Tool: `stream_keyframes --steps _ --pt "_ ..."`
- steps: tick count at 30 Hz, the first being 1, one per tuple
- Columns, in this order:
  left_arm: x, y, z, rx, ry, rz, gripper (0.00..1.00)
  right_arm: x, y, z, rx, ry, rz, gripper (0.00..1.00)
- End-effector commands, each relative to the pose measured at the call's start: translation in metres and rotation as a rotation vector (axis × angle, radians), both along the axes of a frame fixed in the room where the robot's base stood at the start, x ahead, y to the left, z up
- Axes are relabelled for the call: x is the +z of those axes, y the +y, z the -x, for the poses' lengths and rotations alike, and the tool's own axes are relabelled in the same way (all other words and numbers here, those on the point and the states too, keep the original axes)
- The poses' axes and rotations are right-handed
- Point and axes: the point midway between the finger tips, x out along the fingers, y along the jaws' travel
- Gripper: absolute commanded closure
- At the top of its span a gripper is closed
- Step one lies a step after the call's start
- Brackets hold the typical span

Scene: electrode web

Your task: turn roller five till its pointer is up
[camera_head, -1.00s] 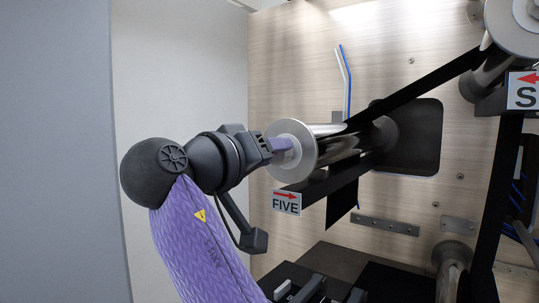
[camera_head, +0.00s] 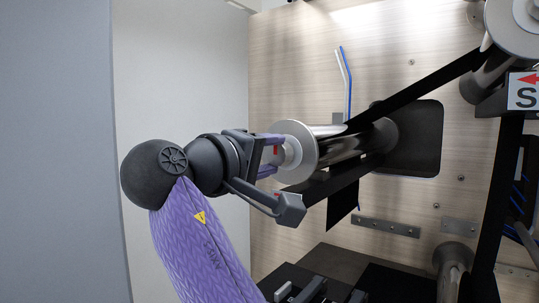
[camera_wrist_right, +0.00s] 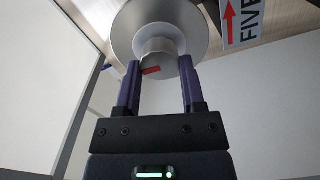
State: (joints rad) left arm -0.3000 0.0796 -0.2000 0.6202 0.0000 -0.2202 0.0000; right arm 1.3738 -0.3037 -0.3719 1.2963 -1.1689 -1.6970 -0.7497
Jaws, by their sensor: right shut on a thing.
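Roller five (camera_head: 303,150) is a shiny metal roller with a pale round end flange, sticking out from the wood-grain panel. Its small end hub (camera_wrist_right: 157,52) carries a red pointer mark (camera_wrist_right: 151,70), which also shows as a red spot in the head view (camera_head: 276,150). Which way the pointer points is hard to tell. In the wrist view the fingers stand on either side of the hub. My left gripper is not in view.
Black web (camera_head: 420,92) runs from roller five up to a roller at the upper right. The FIVE label (camera_wrist_right: 242,22) with a red arrow hangs beside the roller. Another label (camera_head: 523,92) sits at the right edge. A pale wall is on the left.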

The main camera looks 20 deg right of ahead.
Motion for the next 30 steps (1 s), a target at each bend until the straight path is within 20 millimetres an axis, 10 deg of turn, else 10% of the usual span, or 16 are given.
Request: stream_keyframes --steps 17,18,21,30 --pt "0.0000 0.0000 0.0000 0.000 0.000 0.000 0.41 -0.0004 0.0004 -0.0002 0.001 0.027 0.020 1.00" --pt "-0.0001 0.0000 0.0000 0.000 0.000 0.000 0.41 -0.0004 0.0004 -0.0002 0.001 0.027 0.020 0.47" --pt "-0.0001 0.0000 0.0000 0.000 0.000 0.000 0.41 -0.0004 0.0004 -0.0001 0.001 0.026 0.020 0.26" --pt "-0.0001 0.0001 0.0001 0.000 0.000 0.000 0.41 -0.0004 0.0002 -0.0001 0.000 0.026 0.019 0.14"
